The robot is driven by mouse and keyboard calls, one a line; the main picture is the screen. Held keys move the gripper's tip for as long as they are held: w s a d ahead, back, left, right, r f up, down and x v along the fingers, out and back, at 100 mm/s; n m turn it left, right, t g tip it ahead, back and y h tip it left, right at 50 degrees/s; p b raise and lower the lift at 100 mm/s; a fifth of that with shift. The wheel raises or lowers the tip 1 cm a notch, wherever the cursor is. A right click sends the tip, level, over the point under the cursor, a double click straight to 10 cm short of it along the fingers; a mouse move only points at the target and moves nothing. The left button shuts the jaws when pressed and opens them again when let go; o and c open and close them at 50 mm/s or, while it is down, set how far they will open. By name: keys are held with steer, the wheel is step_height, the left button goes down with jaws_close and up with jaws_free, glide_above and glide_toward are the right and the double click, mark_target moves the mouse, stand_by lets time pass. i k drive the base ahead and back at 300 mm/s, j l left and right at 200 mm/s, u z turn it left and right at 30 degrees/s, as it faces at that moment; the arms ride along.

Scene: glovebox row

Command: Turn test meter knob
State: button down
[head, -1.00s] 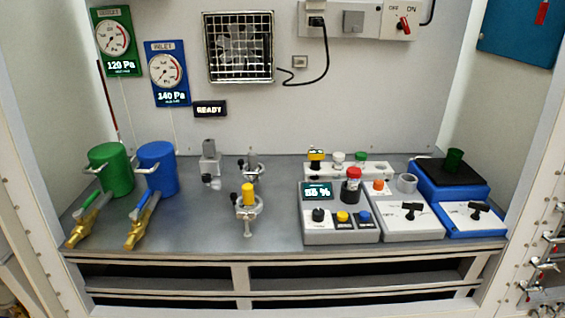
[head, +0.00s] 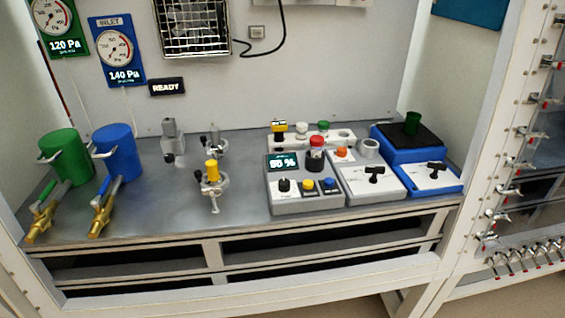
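The test meter appears to be the grey box (head: 310,207) at the right-centre of the bench. Its small dark display (head: 283,162) seems to read 50 %. A black knob (head: 284,185) sits on a white panel at its front left. A yellow button (head: 307,185) and a blue button (head: 329,183) are to the knob's right. A red-capped dark vial (head: 316,152) stands at the box's back right. The knob's exact pointer angle is too small to tell. My gripper is not in view.
A grey box with a black T-handle (head: 375,174) stands right of the meter, then a blue unit (head: 430,180). A white rack (head: 340,138) of capped vials is behind. Clamp stands (head: 213,190) are left. Green (head: 62,158) and blue (head: 118,153) cylinders stand far left.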

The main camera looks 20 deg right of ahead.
mark_target(284, 184)
steer(key=l+u, duration=0.15)
steer(key=l, duration=1.2)
